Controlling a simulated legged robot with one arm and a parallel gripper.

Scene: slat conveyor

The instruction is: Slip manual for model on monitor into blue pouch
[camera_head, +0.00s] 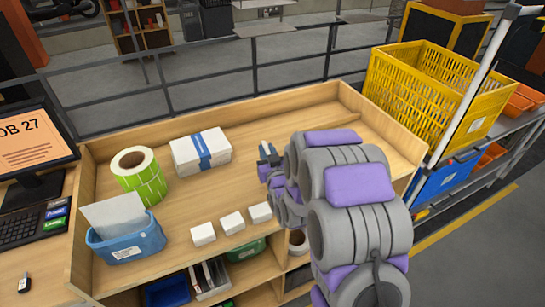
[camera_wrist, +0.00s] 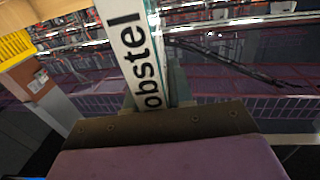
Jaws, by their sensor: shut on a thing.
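The monitor (camera_head: 32,142) at the left reads "OB 27" in large letters, its left part cut off; the smaller lines are unreadable. A blue pouch-like holder (camera_head: 140,243) with a white label stands at the worktop's front left, a pale grey sheet (camera_head: 112,214) rising from it. My gripper (camera_head: 268,154) is over the right half of the worktop, well apart from the blue holder. In the wrist view it is shut on a white printed item (camera_wrist: 138,55) with black letters "obstel". I cannot tell whether this is the manual; in the head view it is hardly visible.
A green label roll (camera_head: 140,182) and a white box with a blue band (camera_head: 188,156) stand behind the holder. Small white boxes (camera_head: 232,222) line the front edge. A yellow crate (camera_head: 425,95) is beyond the right wall. The worktop's middle is clear.

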